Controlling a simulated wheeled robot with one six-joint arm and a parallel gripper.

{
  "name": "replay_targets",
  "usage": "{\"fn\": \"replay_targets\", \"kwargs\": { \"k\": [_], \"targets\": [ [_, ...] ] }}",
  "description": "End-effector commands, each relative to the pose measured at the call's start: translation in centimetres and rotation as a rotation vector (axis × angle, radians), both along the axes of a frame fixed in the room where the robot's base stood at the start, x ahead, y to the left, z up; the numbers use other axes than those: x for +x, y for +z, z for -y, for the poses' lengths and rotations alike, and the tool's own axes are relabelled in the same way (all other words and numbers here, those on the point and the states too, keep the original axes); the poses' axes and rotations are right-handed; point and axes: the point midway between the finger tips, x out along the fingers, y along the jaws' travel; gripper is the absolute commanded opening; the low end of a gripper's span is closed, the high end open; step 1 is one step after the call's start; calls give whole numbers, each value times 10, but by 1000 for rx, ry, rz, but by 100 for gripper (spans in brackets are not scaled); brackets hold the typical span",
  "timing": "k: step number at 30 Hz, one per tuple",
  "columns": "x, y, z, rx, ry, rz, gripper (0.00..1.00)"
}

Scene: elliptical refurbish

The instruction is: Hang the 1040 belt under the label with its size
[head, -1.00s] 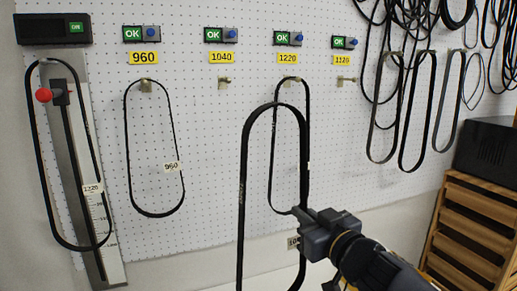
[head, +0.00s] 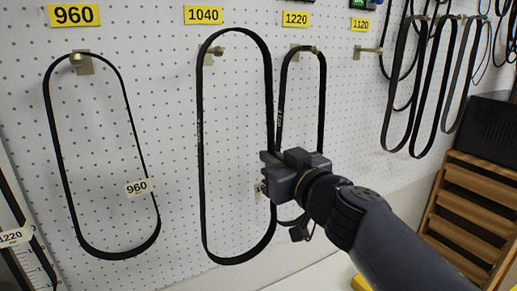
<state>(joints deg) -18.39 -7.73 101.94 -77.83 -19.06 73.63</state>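A long black belt (head: 202,150) hangs upright as a loop in my gripper (head: 268,172), which is shut on its right strand. The loop's top is just below the yellow 1040 label (head: 203,15). The 1040 hook (head: 213,52) shows inside the top of the loop, near its upper left. I cannot tell whether the belt rests on the hook or is still in front of it. A small tag at my fingers is unreadable.
A belt tagged 960 (head: 52,130) hangs on the hook under the 960 label (head: 74,15). Another belt (head: 322,100) hangs under the 1220 label (head: 296,19), partly behind my gripper. The hook (head: 368,50) under 1120 (head: 361,25) is bare. More belts and a wooden crate (head: 470,200) are at right.

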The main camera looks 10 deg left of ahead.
Motion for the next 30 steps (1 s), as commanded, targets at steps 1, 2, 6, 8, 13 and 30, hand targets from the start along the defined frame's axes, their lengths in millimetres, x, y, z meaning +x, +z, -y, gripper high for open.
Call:
{"fn": "replay_targets", "kwargs": {
  "k": [1,2,6,8,13,30],
  "targets": [
    [0,0,0,1,0,1,0],
    [1,0,-1,1,0,1,0],
    [5,-2,-4,1,1,0,0],
    [8,-2,-6,0,2,0,0],
    [16,-4,-12,0,1,0,0],
    [43,-6,-33,1,0,-1,0]
  ]
}}
